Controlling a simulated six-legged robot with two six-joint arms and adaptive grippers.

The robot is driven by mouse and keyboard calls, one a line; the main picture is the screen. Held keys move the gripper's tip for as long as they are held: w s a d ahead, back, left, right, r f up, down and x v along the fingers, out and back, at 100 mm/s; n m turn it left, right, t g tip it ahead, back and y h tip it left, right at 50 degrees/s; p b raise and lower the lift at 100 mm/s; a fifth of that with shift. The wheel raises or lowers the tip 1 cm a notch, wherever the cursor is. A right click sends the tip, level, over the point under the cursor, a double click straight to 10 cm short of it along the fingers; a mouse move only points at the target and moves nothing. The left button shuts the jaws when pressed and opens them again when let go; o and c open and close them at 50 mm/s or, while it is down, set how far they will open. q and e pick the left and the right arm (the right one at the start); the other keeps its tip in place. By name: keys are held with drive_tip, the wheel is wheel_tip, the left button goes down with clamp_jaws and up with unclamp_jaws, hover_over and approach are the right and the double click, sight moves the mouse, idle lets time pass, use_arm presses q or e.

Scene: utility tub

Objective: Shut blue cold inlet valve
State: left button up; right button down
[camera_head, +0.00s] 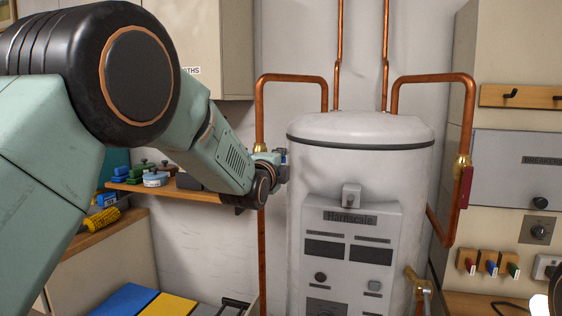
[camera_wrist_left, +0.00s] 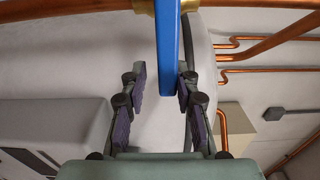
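The blue valve lever (camera_wrist_left: 168,45) stands out in the left wrist view, pointing down from the brass valve body (camera_wrist_left: 145,7) on the copper pipe. Its lower end lies between the two fingers of my left gripper (camera_wrist_left: 162,88). The fingers are apart, one on each side of the lever; the right finger looks very near it, and I cannot tell whether it touches. In the head view my left gripper (camera_head: 277,158) is at the left copper pipe, beside the brass valve (camera_head: 260,149). It hides most or all of the lever there. My right gripper is out of view.
The white water heater (camera_head: 350,170) stands just right of my left gripper. A red-handled valve (camera_head: 466,187) is on the right pipe. A wooden shelf (camera_head: 170,190) with small items is at left, below my arm. A brass tap (camera_head: 416,283) juts out at lower right.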

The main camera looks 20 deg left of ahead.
use_arm(q)
drive_tip(key=shift+o, duration=0.9)
drive_tip(key=s, duration=1.3)
drive_tip(key=shift+r, duration=0.4)
drive_tip(key=shift+w+a+f, duration=0.1)
drive_tip(key=shift+w, duration=0.2)
